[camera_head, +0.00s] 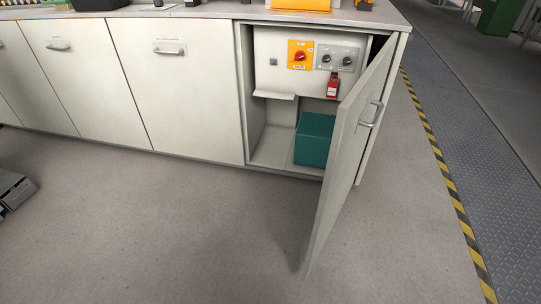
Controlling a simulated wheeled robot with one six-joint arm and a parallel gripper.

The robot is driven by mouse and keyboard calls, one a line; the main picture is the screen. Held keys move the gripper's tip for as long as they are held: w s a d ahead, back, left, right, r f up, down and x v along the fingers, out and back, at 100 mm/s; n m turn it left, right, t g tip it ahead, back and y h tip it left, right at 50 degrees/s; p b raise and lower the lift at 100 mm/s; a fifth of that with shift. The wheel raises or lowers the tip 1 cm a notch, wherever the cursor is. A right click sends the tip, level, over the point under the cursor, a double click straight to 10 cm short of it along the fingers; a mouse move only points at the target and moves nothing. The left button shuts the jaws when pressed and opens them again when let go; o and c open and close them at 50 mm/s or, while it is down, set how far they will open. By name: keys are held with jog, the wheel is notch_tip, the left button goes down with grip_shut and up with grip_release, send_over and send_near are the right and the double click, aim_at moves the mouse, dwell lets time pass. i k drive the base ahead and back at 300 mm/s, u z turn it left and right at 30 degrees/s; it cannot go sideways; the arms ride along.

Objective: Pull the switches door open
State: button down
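The switches door (350,150) is the rightmost door of the pale cabinet row. It is hinged on its right side and stands wide open, swung out toward me over the floor. A metal handle (372,113) is on its outer face, which is turned to the right. Inside the compartment, a yellow switch plate with a red rotary knob (300,56) and a grey plate with two dark knobs (338,59) are in plain view. A red padlock or tag (333,85) hangs below them. My gripper is not clearly in view.
A teal box (314,140) stands on the compartment floor. Closed doors with handles (169,52) are to the left. A dark metal object (14,188) lies at the left edge. The grey floor (170,230) in front is clear; a yellow-black stripe (440,165) runs at right.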

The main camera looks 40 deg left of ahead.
aim_at(355, 117)
jog(key=u, duration=0.35)
jog(key=k, duration=0.75)
jog(key=u, duration=1.4)
jog(key=i, duration=1.35)
jog(key=z, duration=0.55)
jog(key=i, duration=0.4)
jog(key=z, duration=0.4)
